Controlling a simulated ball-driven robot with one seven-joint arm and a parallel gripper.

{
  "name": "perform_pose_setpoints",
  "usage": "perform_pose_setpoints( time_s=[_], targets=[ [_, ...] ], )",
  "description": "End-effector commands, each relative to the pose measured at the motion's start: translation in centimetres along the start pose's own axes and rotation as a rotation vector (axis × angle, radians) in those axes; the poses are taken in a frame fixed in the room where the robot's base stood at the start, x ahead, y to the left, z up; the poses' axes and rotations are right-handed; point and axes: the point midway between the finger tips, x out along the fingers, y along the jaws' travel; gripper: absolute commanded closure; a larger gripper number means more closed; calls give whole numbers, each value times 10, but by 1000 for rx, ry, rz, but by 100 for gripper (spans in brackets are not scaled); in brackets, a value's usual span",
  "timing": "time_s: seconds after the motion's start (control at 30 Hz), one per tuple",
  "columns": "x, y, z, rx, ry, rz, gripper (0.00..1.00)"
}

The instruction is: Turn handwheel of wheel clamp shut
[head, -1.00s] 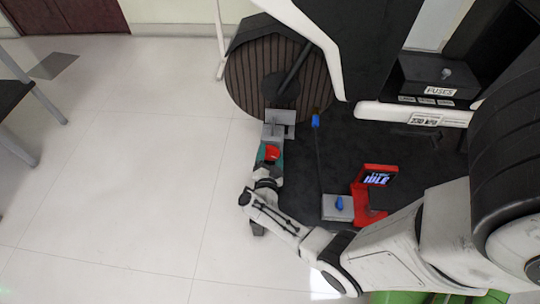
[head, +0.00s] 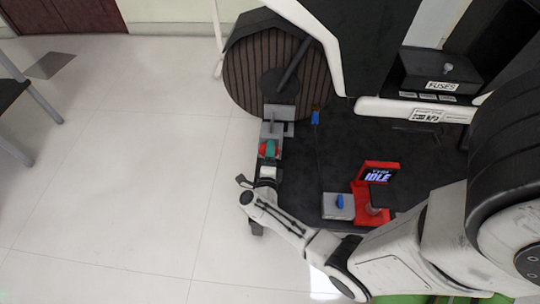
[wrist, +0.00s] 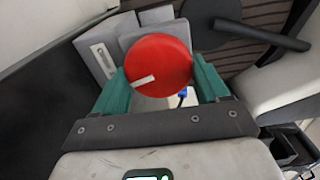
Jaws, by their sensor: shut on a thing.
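The red handwheel (wrist: 158,66) of the wheel clamp sits between the two green fingers of my gripper (wrist: 160,88) in the wrist view. The fingers close on its sides, and a white mark shows on its lower left face. The grey clamp (wrist: 98,52) stands just beyond the handwheel. In the head view my gripper (head: 268,158) is at the clamp, with a little of the red handwheel (head: 262,150) showing beside the green finger. The grey clamp body (head: 273,130) stands before the large brown ribbed wheel (head: 270,70). My gripper partly hides the handwheel there.
A red stand with a screen reading IDLE (head: 377,175) is at the right on the dark mat. A grey box with a blue knob (head: 338,206) is beside it. A box labelled FUSES (head: 440,72) is further right. The pale floor (head: 120,160) at left is clear.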

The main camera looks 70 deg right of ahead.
Motion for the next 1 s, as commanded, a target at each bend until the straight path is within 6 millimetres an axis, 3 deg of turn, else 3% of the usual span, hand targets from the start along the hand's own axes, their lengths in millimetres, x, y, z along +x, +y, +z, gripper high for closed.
perform_pose_setpoints(
  time_s=[0.4,0.97,1.0],
  targets=[
    [0,3,-1,195,2,1,56],
    [0,3,-2,224,3,2,56],
    [0,3,-2,224,3,2,23]
  ],
)
